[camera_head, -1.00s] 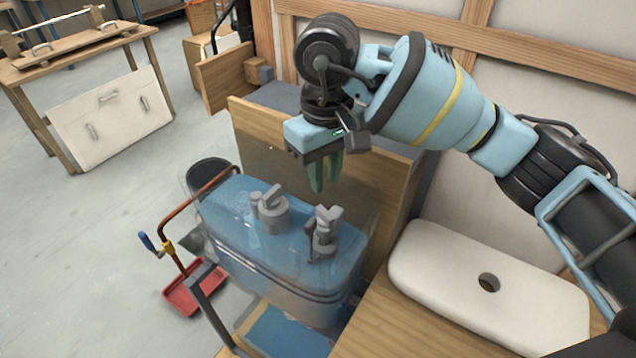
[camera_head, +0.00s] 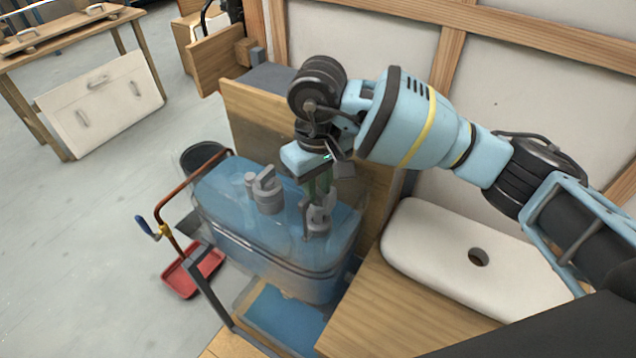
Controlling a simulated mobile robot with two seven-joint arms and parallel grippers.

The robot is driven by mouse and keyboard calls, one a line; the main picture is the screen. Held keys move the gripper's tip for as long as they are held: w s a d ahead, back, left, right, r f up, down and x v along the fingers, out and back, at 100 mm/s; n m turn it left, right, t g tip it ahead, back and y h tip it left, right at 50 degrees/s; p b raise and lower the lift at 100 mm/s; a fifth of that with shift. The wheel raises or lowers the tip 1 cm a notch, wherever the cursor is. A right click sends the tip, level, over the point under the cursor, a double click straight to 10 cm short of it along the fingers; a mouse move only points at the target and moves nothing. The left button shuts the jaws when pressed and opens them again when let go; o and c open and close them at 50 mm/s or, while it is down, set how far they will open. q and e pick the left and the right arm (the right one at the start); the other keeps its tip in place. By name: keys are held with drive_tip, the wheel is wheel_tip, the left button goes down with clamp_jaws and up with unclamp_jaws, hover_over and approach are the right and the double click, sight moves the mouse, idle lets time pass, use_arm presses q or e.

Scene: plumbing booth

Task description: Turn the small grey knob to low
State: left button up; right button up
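Two grey fittings stand on the lid of a clear tank (camera_head: 270,245) with blue inside. The left fitting (camera_head: 266,192) has a lever-like top and stands free. The right fitting (camera_head: 318,220) has a small grey knob-like top, partly covered by my fingers. My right gripper (camera_head: 319,187) points down with its green fingers at the top of the right fitting. I cannot tell whether the fingers touch it or how far apart they are. My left gripper is not in view.
A copper pipe with a blue-handled valve (camera_head: 147,227) stands left of the tank, above a red tray (camera_head: 193,271). A wooden panel (camera_head: 250,115) rises close behind the tank. A white basin (camera_head: 430,240) lies on the wooden counter (camera_head: 400,310) at right.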

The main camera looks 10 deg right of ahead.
clamp_jaws()
drive_tip(key=shift+m, duration=0.3)
